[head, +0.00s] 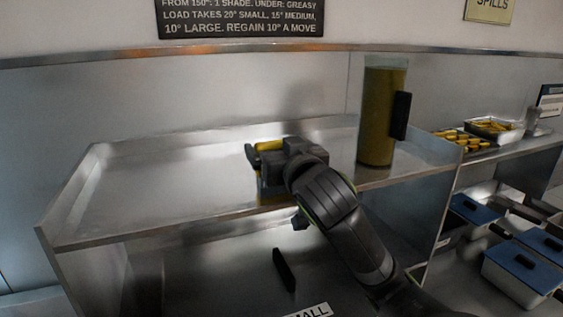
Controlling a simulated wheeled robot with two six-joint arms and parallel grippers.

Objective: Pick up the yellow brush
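A yellow piece (270,145), which looks like part of the yellow brush, shows at the upper shelf just behind my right gripper (256,158). A dimmer yellow patch (268,187) shows below the gripper, by the shelf's front edge; I cannot tell if it is brush or reflection. My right arm reaches in from the lower right, and its dark gripper covers most of the brush. The fingers lie at the brush, but I cannot tell whether they are open or closed on it. My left gripper is out of view.
A tall yellow-filled container (380,118) with a dark handle stands on the steel shelf (140,205), right of the gripper. The shelf's left part is clear. Trays of yellow food (493,128) and blue-lidded boxes (523,268) are at right. A dark handle (284,270) shows below.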

